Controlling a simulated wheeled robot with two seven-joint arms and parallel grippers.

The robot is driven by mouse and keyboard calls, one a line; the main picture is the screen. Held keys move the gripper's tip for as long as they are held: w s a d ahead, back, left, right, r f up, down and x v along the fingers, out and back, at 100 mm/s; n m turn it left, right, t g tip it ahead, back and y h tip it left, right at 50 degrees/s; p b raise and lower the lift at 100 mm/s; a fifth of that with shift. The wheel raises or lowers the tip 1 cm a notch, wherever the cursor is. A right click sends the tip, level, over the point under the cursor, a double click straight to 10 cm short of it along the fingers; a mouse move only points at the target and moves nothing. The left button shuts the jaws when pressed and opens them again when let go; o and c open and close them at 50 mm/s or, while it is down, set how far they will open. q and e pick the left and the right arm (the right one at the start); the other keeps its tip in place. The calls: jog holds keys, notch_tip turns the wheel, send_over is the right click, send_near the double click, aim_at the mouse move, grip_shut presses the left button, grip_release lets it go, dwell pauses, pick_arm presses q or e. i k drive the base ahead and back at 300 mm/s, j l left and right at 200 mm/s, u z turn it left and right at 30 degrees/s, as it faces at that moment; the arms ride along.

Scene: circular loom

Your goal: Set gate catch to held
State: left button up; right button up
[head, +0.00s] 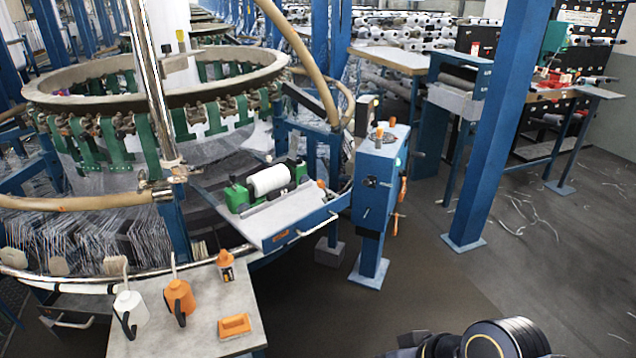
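I cannot tell for certain which part is the gate catch, or whether it is held. A grey and blue tray-like panel (262,228) sticks out from the circular loom (150,80). It has a pale bar handle on its front edge and bears a white roll (269,180) between green blocks. Just right of it stands a blue post-mounted box (372,185) with a dark dial on its front, orange knobs on top and orange levers on its right side. Neither gripper shows; only a dark, rounded part of my arm enters at the bottom, right of centre.
A grey side table (205,310) at the lower left holds a white can, an orange can, an orange bottle and an orange tray (234,325). A blue column (490,130) stands right of the box. The floor between table and column is mostly clear.

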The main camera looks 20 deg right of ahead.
aim_at(320, 183)
jog(key=i+l+u, duration=0.3)
jog(key=i+l, duration=0.15)
jog(key=l, duration=0.3)
jog(key=i+l+u, duration=0.15)
jog(key=l, duration=0.25)
jog(key=i+l+u, duration=0.1)
jog(key=i+l, duration=0.15)
jog(key=l, duration=0.2)
jog(key=i+l+u, duration=0.15)
jog(key=l, duration=0.3)
jog(key=i+l+u, duration=0.15)
jog(key=l, duration=0.35)
jog(key=i+l+u, duration=0.15)
jog(key=l, duration=0.3)
jog(key=i+l+u, duration=0.15)
jog(key=l, duration=0.35)
jog(key=k, duration=0.05)
